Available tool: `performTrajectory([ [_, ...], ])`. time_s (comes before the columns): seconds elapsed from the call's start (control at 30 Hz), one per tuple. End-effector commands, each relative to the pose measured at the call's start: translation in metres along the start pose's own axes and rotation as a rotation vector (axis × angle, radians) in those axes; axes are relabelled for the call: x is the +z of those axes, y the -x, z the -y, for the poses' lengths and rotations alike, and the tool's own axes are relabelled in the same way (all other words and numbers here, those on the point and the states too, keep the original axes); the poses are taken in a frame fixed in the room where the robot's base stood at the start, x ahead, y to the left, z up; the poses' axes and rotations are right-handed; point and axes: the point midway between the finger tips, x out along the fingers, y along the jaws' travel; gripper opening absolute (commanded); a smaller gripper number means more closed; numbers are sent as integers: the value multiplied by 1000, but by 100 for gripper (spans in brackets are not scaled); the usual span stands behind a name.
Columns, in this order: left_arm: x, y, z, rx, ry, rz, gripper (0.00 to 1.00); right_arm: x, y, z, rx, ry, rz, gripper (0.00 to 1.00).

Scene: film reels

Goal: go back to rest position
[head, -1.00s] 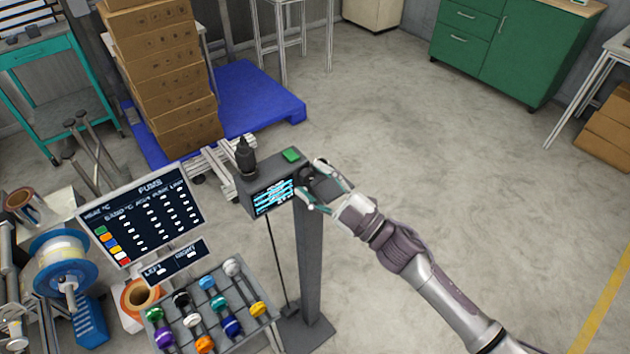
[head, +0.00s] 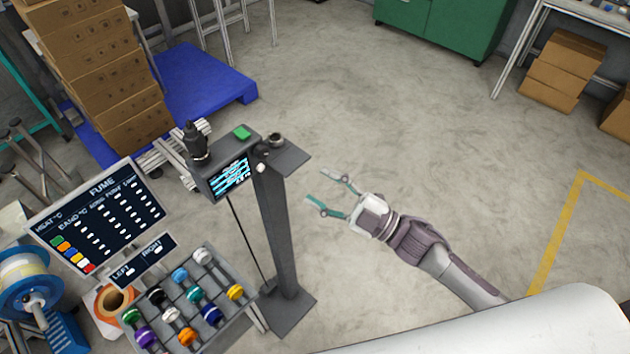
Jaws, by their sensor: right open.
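My right gripper (head: 316,192) is open and empty in the head view. Its teal fingers point left, toward the grey stand (head: 277,225), and are apart from it. The arm comes in from the lower right over bare floor. The stand carries a box with a lit screen (head: 231,176), a green button (head: 242,132) and a small round dark part (head: 276,139) on its side plate. My left gripper is not in view.
A rack (head: 225,319) with several coloured spools stands left of the post, below a dark sign board (head: 101,217). Stacked cartons (head: 95,75) and a blue pallet (head: 205,80) are behind. A green cabinet (head: 445,25) is at the back. The floor right of the stand is clear.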

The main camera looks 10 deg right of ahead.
Motion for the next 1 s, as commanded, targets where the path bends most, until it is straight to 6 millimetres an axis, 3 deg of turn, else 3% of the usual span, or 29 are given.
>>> performTrajectory([
  [0.4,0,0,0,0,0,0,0,1,0,0,0,-1,1,56],
  [0.5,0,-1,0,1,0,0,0,12,3,3,7,-15,35,56],
  [0.57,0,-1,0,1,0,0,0,30,9,8,17,-38,89,56],
  [0.67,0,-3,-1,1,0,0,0,79,30,27,43,-103,240,56],
  [0.8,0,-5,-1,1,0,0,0,159,84,73,78,-232,522,56],
  [0.9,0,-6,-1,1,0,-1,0,202,132,114,93,-328,719,56],
  [1.0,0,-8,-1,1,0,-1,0,233,184,162,97,-424,911,56],
])
